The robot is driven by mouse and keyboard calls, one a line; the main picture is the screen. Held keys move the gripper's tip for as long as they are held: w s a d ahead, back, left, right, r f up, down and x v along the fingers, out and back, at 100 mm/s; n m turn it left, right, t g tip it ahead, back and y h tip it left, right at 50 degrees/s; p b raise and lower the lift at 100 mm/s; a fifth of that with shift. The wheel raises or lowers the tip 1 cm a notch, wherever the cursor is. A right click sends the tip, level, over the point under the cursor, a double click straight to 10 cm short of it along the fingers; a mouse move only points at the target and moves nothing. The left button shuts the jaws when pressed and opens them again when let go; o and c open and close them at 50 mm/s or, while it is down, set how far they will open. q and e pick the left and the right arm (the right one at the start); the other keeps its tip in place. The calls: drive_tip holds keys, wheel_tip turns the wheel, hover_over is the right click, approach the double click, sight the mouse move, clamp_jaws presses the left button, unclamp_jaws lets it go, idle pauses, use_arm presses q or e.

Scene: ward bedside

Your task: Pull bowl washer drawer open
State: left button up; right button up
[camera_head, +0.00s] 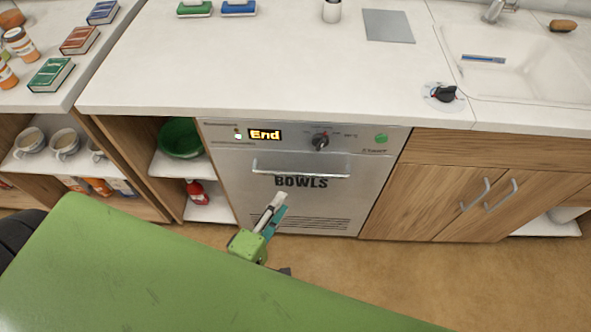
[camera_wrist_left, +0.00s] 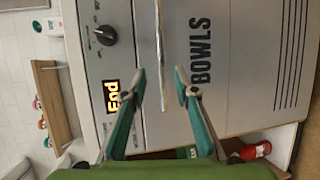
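The bowl washer (camera_head: 290,204) is a grey front labelled BOWLS, set under the white counter. Its drawer looks shut, flush with the cabinets. Its lit display (camera_head: 265,134) reads End, beside a black knob (camera_head: 320,141). A horizontal bar handle (camera_head: 300,170) crosses the front above the label. My left gripper (camera_head: 277,205) is in front of the washer, below the handle in the picture. In the left wrist view its teal fingers (camera_wrist_left: 162,90) are open and empty, with the handle (camera_wrist_left: 160,45) appearing between the tips; the depth gap is unclear. My right gripper is not in view.
Left of the washer, an open shelf holds a green bowl (camera_head: 180,138) and a red bottle (camera_head: 197,190). Wooden cupboard doors (camera_head: 455,195) with handles are at right. The counter (camera_head: 270,60) carries a sink (camera_head: 520,70). Open floor (camera_head: 400,265) lies in front.

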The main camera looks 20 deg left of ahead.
sight(301, 173)
use_arm(q)
drive_tip(key=x, duration=1.3)
drive_tip(key=shift+s, duration=0.1)
clamp_jaws()
